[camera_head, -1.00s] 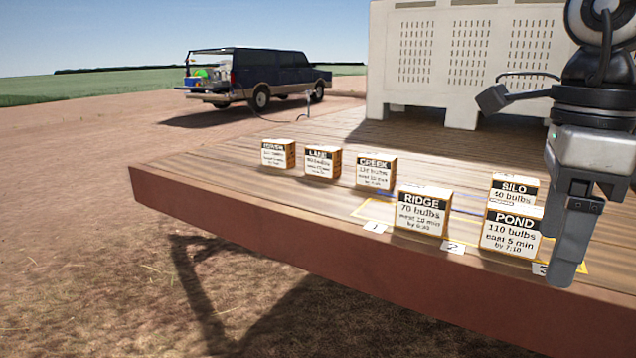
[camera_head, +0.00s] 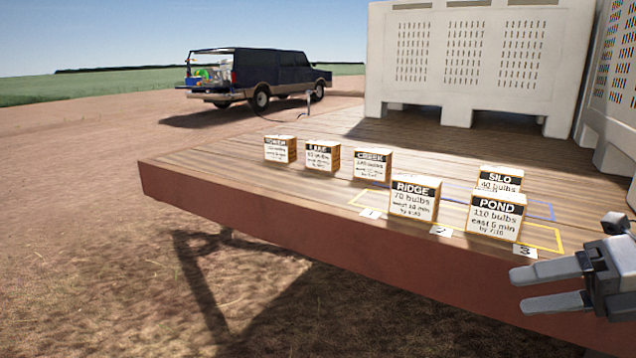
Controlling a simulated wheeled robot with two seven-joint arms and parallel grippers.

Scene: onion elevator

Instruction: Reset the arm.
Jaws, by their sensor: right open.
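My right gripper (camera_head: 540,287) is at the lower right, its two fingers pointing left and spread apart with nothing between them. It is in front of the platform's front edge, near the white tag marked 3 (camera_head: 524,250). The left gripper is out of view. The POND box (camera_head: 495,218) stands at the front right, with the SILO box (camera_head: 499,180) behind it, partly hidden. The RIDGE box (camera_head: 414,200) stands left of POND.
The CREEK box (camera_head: 372,166), LANE box (camera_head: 322,157) and another box (camera_head: 280,150) stand in a row farther left on the wooden platform (camera_head: 215,165). Yellow and blue outlines mark the boards. Pale bins (camera_head: 465,60) stand at the back.

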